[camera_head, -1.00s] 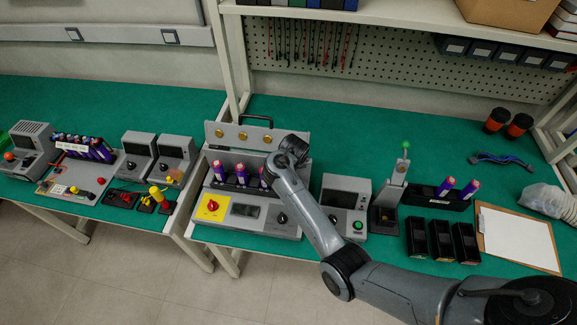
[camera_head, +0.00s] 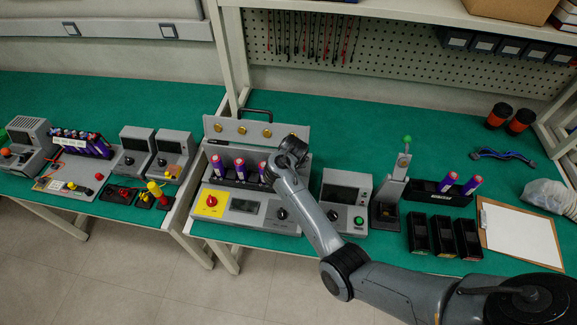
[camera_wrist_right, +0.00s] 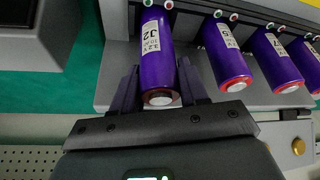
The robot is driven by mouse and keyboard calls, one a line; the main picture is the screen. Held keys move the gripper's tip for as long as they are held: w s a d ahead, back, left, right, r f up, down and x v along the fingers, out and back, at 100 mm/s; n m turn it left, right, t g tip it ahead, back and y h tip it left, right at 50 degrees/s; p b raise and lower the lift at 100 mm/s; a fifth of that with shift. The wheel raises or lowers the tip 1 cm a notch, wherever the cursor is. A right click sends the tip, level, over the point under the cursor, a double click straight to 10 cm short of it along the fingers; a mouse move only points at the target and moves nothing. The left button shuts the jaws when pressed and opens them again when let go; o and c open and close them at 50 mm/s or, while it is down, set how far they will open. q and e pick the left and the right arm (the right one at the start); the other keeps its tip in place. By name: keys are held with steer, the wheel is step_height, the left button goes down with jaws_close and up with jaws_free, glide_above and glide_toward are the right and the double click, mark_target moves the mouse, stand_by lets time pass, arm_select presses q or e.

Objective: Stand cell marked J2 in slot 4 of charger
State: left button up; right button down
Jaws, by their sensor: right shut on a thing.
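The cell marked J2 (camera_wrist_right: 158,45), a purple cylinder with a white label, is between the fingers of my right gripper (camera_wrist_right: 160,82), which is shut on it. It stands in line with a row of cells in the charger (camera_wrist_right: 118,90), at the row's left end in the right wrist view. I cannot tell if its far end is fully seated. In the head view the charger (camera_head: 243,208) shows three purple cells (camera_head: 239,167) standing to the left of my arm. My right gripper and J2 are hidden there behind my wrist. My left gripper is not in view.
A grey instrument (camera_head: 343,200) stands right of the charger, then a stand with a green knob (camera_head: 390,190). A black holder (camera_head: 428,192) has two purple cells. Three black bins (camera_head: 443,237) and a clipboard (camera_head: 520,232) lie further right. The charger's lid (camera_head: 257,130) stands open behind.

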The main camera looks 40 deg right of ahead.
steer(key=shift+f, duration=0.15)
stand_by(0.3)
steer(key=shift+f, duration=0.2)
steer(key=shift+f+p, duration=0.25)
steer(key=shift+p, duration=0.05)
steer(key=shift+f, duration=0.2)
stand_by(0.6)
steer(key=c, duration=0.5)
jaws_free()
steer(key=shift+w, duration=0.1)
steer(key=shift+c, duration=0.2)
steer(key=shift+o, duration=0.2)
steer(key=shift+f, duration=0.1)
